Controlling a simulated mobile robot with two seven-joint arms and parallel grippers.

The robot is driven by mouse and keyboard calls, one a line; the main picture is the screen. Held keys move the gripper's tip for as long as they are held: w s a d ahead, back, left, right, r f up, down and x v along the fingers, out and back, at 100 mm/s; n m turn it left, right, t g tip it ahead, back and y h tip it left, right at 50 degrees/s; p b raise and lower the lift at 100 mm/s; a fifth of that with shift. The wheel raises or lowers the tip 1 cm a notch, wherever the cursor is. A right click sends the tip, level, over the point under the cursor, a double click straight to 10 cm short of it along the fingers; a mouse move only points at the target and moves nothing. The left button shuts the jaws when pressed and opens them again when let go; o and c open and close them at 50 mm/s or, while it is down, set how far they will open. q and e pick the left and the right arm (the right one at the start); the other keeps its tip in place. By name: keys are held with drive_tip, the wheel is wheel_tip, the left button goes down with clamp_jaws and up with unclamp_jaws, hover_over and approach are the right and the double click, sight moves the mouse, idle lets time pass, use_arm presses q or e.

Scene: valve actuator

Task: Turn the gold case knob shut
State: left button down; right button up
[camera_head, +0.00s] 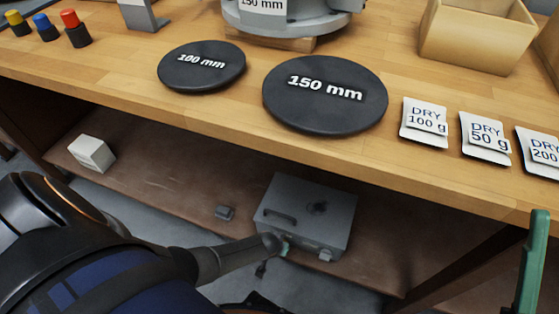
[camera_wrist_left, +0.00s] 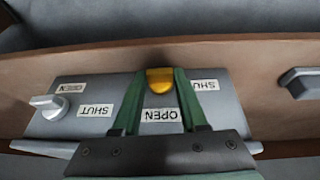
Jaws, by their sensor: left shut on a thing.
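The grey case (camera_head: 335,215) lies on the lower shelf under the bench, with a handle on its upper face. In the left wrist view, the gold knob (camera_wrist_left: 160,80) sits on the case front (camera_wrist_left: 70,132) between the green fingertips of my left gripper (camera_wrist_left: 158,76), which is shut on it. An OPEN label (camera_wrist_left: 161,115) lies between the fingers and a SHUT label (camera_wrist_left: 206,85) to the right of the knob. In the head view my left gripper (camera_head: 284,248) is at the case front and the gold knob is hidden. A green finger of my right gripper (camera_head: 533,268) shows at the right edge.
A pale knob (camera_wrist_left: 47,105) with its own OPEN and SHUT labels is at the left in the wrist view. The bench top (camera_head: 230,112) overhangs the shelf and holds discs and packets.

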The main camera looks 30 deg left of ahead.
use_arm(q)
drive_tip(key=shift+w, duration=0.1)
idle(0.4)
drive_tip(key=shift+c, duration=2.2)
unclamp_jaws()
use_arm(e)
drive_tip(key=shift+r, duration=0.1)
